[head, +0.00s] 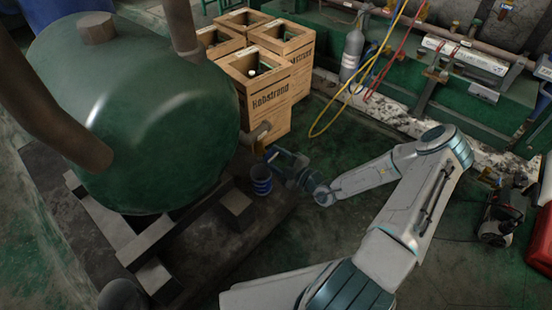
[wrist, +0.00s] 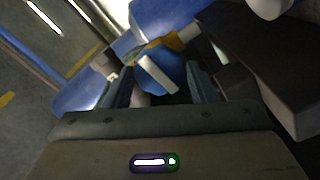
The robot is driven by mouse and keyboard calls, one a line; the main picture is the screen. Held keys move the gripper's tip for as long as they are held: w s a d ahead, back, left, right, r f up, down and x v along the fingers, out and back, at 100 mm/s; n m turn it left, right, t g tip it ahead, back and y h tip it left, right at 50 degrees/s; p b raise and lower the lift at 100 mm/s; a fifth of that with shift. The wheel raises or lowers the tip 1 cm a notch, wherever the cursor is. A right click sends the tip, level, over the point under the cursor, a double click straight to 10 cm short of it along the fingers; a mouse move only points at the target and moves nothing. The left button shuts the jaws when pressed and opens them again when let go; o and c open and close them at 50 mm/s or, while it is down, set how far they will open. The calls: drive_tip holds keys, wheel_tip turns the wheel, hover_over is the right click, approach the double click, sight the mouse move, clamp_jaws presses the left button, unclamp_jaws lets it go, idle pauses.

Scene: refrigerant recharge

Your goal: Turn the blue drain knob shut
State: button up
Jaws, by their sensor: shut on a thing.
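The blue drain knob (wrist: 174,70) shows in the wrist view with a pale bar across its face. It sits between the two fingers of my gripper (wrist: 160,84), which is shut on it. A yellow brass-like part (wrist: 167,43) shows just behind the knob. In the head view my gripper (head: 274,155) is low beside the right end of the big green tank (head: 150,110), by a stub pipe (head: 258,134). The knob itself is hidden there by my gripper. How far the knob is turned cannot be told.
A dark block (head: 237,208) lies on the plinth in front. A grey cylinder (head: 352,52) and yellow hose (head: 325,125) are at the back.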

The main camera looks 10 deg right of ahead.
drive_tip(key=shift+s+f, duration=0.1)
drive_tip(key=shift+d+m+p, duration=0.1)
drive_tip(key=shift+m+p, duration=0.2)
drive_tip(key=shift+p, duration=0.5)
drive_tip(key=o, duration=1)
drive_tip(key=shift+s+d, duration=0.15)
drive_tip(key=shift+s, duration=0.15)
drive_tip(key=p+v, duration=0.2)
drive_tip(key=v, duration=0.4)
drive_tip(key=shift+d, duration=0.1)
